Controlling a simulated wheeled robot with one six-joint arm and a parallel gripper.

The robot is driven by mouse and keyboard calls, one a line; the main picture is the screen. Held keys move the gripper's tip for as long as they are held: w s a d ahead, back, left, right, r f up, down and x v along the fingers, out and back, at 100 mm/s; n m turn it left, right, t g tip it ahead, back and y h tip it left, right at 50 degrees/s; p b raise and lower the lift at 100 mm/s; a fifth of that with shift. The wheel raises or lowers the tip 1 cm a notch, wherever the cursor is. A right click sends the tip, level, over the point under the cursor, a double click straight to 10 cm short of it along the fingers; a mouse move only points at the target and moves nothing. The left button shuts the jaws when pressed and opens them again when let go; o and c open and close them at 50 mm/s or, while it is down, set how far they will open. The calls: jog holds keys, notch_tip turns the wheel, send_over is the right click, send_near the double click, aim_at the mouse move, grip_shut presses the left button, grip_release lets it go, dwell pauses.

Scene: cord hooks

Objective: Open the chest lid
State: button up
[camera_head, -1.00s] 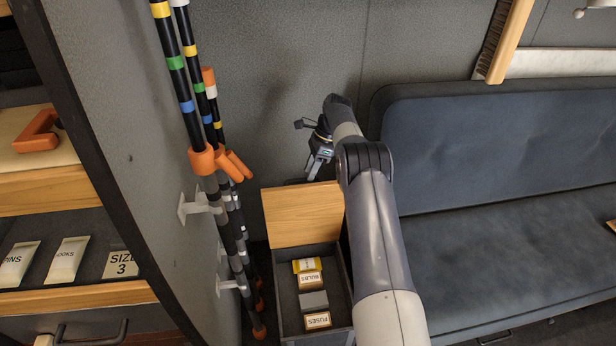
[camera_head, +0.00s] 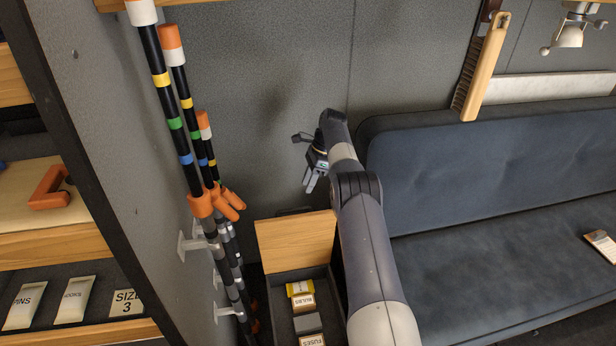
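The chest (camera_head: 281,322) is a dark grey box at the bottom centre. Its wooden lid (camera_head: 295,243) stands raised at the back, so the inside shows. Inside lie a yellow packet, a box marked BULBS (camera_head: 302,303), a grey block and a box marked FUSES (camera_head: 312,341). My gripper (camera_head: 309,186) is above the lid's top edge and appears apart from it. Its fingers point down; they are small in the view, and I cannot tell how far apart they are. My arm hides the right side of the chest.
Striped poles (camera_head: 180,125) stand in wall clips left of the chest. A blue-grey padded bench (camera_head: 480,250) fills the right. A shelf unit (camera_head: 60,240) with packets is at the left. A wooden-handled brush (camera_head: 484,70) hangs on the wall.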

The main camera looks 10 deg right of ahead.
jog(key=shift+d+r, duration=0.1)
jog(key=shift+r, duration=0.05)
dwell(0.5)
jog(key=b+x, duration=0.7)
jog(key=b, duration=0.1)
jog(key=shift+f+b, duration=0.25)
jog(key=shift+b, duration=0.05)
dwell(0.5)
jog(key=shift+r, duration=0.1)
jog(key=p+v, duration=0.7)
jog(key=p, duration=0.2)
jog(key=shift+r, duration=0.35)
